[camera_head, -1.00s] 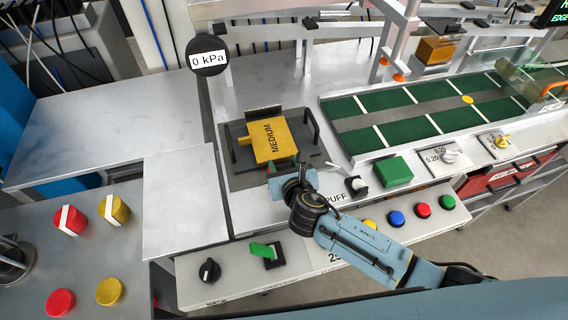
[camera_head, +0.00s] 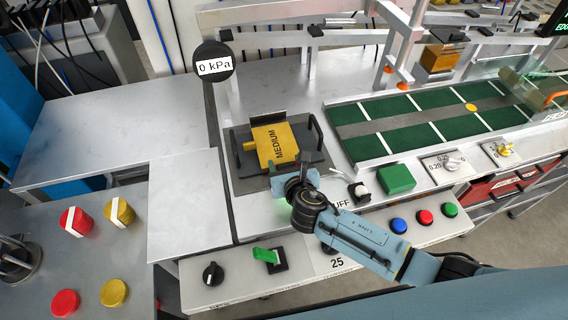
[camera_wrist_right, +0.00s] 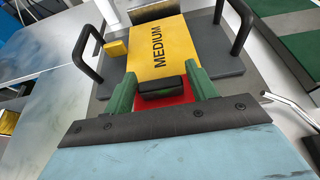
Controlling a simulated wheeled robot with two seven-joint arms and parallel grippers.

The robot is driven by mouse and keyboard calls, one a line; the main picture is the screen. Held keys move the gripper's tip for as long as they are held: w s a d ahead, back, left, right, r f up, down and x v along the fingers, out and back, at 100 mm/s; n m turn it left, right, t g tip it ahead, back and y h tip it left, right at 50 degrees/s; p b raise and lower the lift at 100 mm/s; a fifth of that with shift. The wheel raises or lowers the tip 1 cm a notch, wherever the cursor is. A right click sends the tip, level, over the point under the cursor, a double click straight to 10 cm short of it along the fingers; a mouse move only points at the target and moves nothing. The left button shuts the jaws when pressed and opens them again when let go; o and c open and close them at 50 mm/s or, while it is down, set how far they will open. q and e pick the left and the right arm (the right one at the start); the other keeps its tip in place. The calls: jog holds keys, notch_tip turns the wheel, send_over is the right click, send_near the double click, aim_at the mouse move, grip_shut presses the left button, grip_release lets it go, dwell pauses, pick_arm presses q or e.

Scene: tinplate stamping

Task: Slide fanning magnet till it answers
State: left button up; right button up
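The fanning magnet appears to be the yellow block marked MEDIUM (camera_head: 277,143), lying flat on a dark plate (camera_head: 312,159). In the right wrist view the block (camera_wrist_right: 165,50) has a small yellow tab at its left and a dark grip (camera_wrist_right: 161,88) at its near end, over a red patch. My right gripper (camera_wrist_right: 162,80) has its green fingers on both sides of this grip, seemingly touching it. In the head view the right gripper (camera_head: 284,178) is at the near edge of the block. My left gripper is in no view.
Two black handles rise beside the block, one at the right (camera_head: 316,132). A gauge (camera_head: 213,62) reads 0 kPa. A green belt (camera_head: 400,120) runs at the right. The left bench (camera_head: 90,135) is clear.

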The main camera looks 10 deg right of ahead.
jog(key=shift+o, duration=0.8)
jog(key=a+p+v, duration=0.1)
jog(key=v, duration=1.2)
jog(key=shift+s+d, duration=0.2)
jog(key=shift+d, duration=0.3)
